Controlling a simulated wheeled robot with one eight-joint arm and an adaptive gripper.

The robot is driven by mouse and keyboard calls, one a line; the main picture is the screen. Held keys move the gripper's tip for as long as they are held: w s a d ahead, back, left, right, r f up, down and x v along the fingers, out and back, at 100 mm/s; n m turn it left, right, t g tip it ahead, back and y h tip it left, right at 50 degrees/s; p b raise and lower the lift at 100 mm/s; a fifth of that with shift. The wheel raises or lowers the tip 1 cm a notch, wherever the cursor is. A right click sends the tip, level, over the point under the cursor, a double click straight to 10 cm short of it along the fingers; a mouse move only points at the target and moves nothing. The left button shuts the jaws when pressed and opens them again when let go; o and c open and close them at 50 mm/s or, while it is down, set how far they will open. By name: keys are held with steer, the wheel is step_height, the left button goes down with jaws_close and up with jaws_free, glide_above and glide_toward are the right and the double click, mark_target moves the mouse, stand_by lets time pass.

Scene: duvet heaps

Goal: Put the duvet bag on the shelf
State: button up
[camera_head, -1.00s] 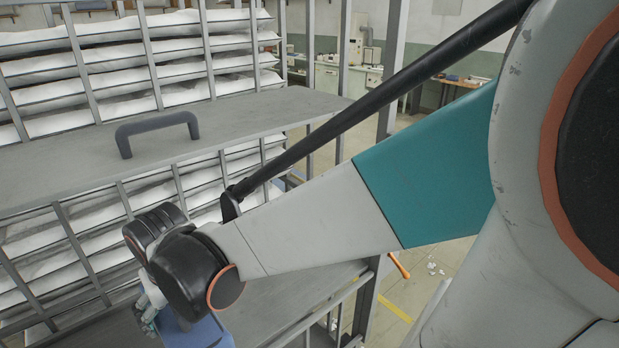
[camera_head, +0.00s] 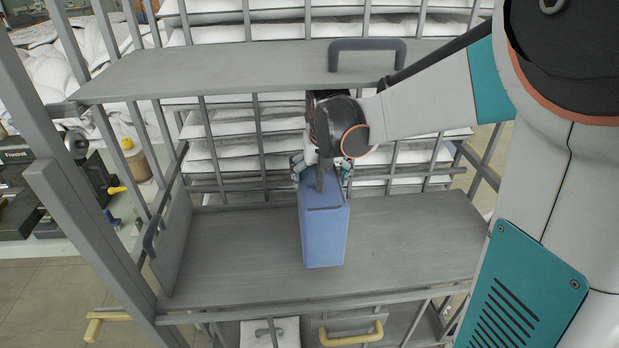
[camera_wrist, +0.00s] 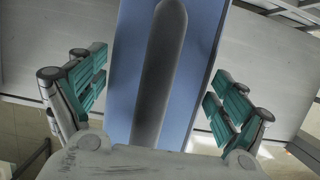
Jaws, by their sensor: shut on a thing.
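The duvet bag (camera_head: 325,232) is a blue upright block with a dark grey handle strip on top. It stands upright over the lower grey shelf (camera_head: 410,235), near its middle; I cannot tell whether its base touches the board. My gripper (camera_head: 321,172) is at the bag's top from above and behind, with its teal fingers on either side. In the wrist view the blue bag (camera_wrist: 205,60) and its grey handle run between the teal fingers of my gripper (camera_wrist: 158,85). The finger contact itself is not clearly visible.
An upper shelf board (camera_head: 210,75) with a dark handle (camera_head: 367,46) lies above and behind my gripper. Metal posts and a side panel (camera_head: 172,240) bound the shelf at left. The lower shelf is bare on both sides of the bag. Stacked white duvets fill racks behind.

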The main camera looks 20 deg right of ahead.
steer(key=shift+w+d, duration=0.15)
steer(key=shift+w, duration=0.35)
step_height(320, 180, down, 4)
steer(key=shift+r+b, duration=0.25)
steer(key=shift+b, duration=0.3)
steer(key=o, duration=1.8)
steer(key=shift+f, duration=0.1)
steer(key=shift+s, duration=0.1)
